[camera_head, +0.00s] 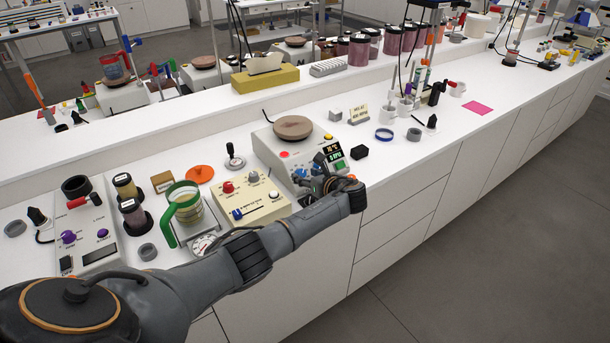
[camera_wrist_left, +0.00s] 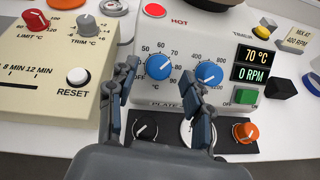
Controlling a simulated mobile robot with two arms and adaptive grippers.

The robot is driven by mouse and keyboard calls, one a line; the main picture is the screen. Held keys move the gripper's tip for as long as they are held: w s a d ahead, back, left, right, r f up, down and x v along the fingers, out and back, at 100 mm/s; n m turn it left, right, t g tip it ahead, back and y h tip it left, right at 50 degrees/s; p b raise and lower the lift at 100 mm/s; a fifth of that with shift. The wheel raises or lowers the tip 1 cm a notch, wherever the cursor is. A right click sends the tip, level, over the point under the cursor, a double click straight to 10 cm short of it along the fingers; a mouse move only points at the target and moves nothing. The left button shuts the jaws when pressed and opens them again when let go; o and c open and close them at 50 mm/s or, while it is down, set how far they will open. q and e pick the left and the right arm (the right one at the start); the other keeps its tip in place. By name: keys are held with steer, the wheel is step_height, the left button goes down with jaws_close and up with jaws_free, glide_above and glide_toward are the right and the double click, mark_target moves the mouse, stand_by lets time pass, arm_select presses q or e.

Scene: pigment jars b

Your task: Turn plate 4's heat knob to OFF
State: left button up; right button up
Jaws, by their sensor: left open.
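The hot plate (camera_head: 262,150) with a round brown top stands on the bench, and its panel fills the middle of the left wrist view. Its label reads "PLATE" with the number partly hidden. The heat knob (camera_wrist_left: 159,68) is blue, with a °C scale and OFF at its lower left; its white mark seems to point up and right. A second blue knob (camera_wrist_left: 209,73) sits to its right. My left gripper (camera_wrist_left: 161,74) is open, its fingers on either side of the heat knob; contact is unclear. The left gripper (camera_head: 322,184) also shows in the head view.
The display (camera_wrist_left: 255,62) reads 70 °C and 0 RPM; a green switch (camera_wrist_left: 245,96) is below it. A red lamp (camera_wrist_left: 154,10) is marked HOT. A cream timer box (camera_head: 248,196) stands close on the left, a black block (camera_head: 359,152) on the right.

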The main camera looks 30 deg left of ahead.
arm_select(q)
steer(key=shift+w+a+f, duration=0.25)
steer(key=shift+a+f, duration=0.05)
steer(key=shift+a, duration=0.25)
steer(key=shift+c, duration=0.4)
jaws_close()
steer(key=n+b, duration=0.1)
steer(key=n+g+b, duration=0.1)
steer(key=shift+d+f+n, duration=0.1)
steer(key=shift+f+n, duration=0.1)
steer(key=shift+n, duration=0.1)
steer(key=n+g+b, duration=0.1)
steer(key=n+b, duration=0.3)
steer(key=b, duration=0.1)
steer(key=n+g+b, duration=0.2)
steer(key=n+b, duration=0.2)
steer(key=b, duration=0.1)
steer(key=n+g+b, duration=0.1)
steer(key=n+b, duration=0.3)
steer(key=b, duration=0.2)
steer(key=shift+w+r+n+g, duration=0.1)
steer(key=shift+w+n+g, duration=0.3)
steer(key=shift+r+n+h+b, duration=0.15)
steer(key=shift+n+h+b, duration=0.2)
steer(key=shift+b, duration=0.2)
steer(key=shift+r, duration=0.1)
